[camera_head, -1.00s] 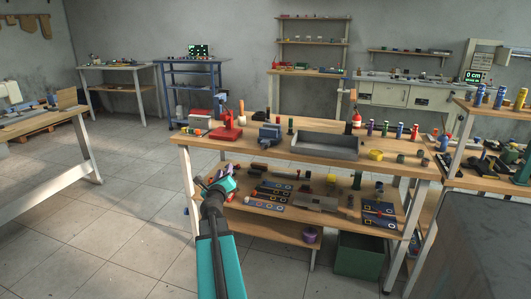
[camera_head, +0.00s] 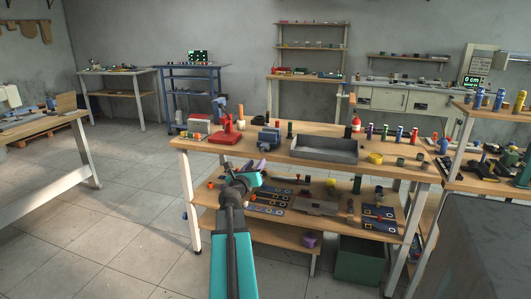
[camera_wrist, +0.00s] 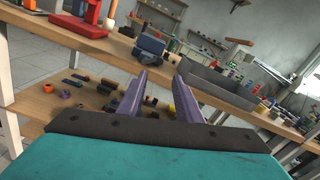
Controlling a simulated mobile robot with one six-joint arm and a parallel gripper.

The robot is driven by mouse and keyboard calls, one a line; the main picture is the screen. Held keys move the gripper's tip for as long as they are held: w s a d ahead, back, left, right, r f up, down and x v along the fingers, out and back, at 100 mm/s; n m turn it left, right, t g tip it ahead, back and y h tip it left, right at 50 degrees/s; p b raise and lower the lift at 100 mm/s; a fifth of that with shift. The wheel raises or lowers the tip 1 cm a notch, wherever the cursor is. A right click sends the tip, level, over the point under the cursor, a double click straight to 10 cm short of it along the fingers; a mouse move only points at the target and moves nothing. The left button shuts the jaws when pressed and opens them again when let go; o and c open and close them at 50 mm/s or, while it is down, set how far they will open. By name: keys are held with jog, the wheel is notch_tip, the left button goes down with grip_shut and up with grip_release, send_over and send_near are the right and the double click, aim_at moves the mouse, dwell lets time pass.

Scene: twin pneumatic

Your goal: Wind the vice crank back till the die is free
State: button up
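A small blue-grey block-shaped device (camera_head: 269,137), which looks like the vice, stands on the wooden bench (camera_head: 340,163) between a red press and a grey tray. In the wrist view the blue device (camera_wrist: 149,47) is beyond my fingertips, near the bench edge. Its crank and any die in it are too small to make out. My gripper (camera_head: 262,167) is in front of the bench's front edge, below and short of the device. In the wrist view its two purple fingers (camera_wrist: 163,75) are apart with nothing between them.
The red press (camera_head: 227,132) stands left of the blue device. The grey tray (camera_head: 324,149) is to its right, with several bottles behind. A lower shelf (camera_head: 215,197) holds many small parts below my gripper. Open floor (camera_head: 130,220) lies to the left.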

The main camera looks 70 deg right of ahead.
aim_at(266, 150)
jog(key=shift+w+d, duration=0.2)
jog(key=shift+d, duration=3.1)
jog(key=shift+w+d, duration=0.2)
jog(key=shift+d, duration=3.05)
jog(key=shift+c, duration=0.3)
grip_shut()
